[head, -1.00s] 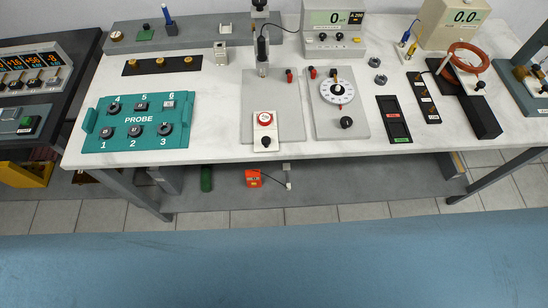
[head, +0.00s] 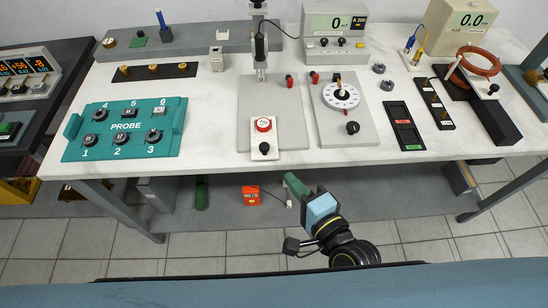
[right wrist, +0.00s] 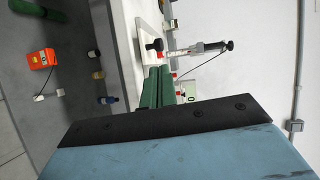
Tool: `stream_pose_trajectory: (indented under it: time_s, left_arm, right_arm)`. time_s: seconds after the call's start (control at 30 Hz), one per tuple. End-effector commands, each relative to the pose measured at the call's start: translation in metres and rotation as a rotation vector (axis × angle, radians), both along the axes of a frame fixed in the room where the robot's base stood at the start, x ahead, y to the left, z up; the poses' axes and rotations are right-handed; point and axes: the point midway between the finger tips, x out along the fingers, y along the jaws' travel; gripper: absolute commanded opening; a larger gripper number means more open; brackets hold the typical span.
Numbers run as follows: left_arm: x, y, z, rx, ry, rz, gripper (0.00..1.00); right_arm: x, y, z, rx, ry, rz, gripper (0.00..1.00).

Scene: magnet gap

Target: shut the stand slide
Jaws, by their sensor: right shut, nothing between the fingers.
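A grey stand plate (head: 245,115) lies on the white bench, with a white slide piece (head: 257,136) at its front. The slide piece carries a red round dial (head: 264,124) and a black knob (head: 265,148). I cannot tell how far the slide stands open. A probe (head: 261,45) hangs upright above the plate's back end. My right gripper (head: 290,179) has green fingers, shut and empty, and is in front of the bench edge, right of the slide. In the right wrist view, its fingertips (right wrist: 158,72) point towards a black knob on a white piece, apart from it. My left gripper is out of view.
A second grey plate (head: 365,132) with a white dial stands close on the right. A teal probe box (head: 125,145) is on the left. A red-orange box (head: 250,195) and a green cylinder (head: 201,195) sit under the bench. The bench front edge lies between gripper and slide.

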Motion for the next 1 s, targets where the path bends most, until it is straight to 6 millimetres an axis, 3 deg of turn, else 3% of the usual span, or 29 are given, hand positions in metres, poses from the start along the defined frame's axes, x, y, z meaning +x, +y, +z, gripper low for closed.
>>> stream_pose_trajectory:
  time_s: [0.2, 0.4, 1.0]
  left_arm:
    - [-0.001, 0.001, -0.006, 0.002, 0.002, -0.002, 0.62]
    - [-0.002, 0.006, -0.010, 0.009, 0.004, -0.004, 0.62]
    - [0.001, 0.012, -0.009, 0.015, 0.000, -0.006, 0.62]
  right_arm:
    - [0.043, 0.021, -0.007, 0.001, -0.002, -0.001, 0.00]
    - [0.067, 0.034, -0.012, -0.001, 0.000, -0.001, 0.00]
    - [0.082, 0.034, -0.013, -0.004, 0.000, -0.011, 0.00]
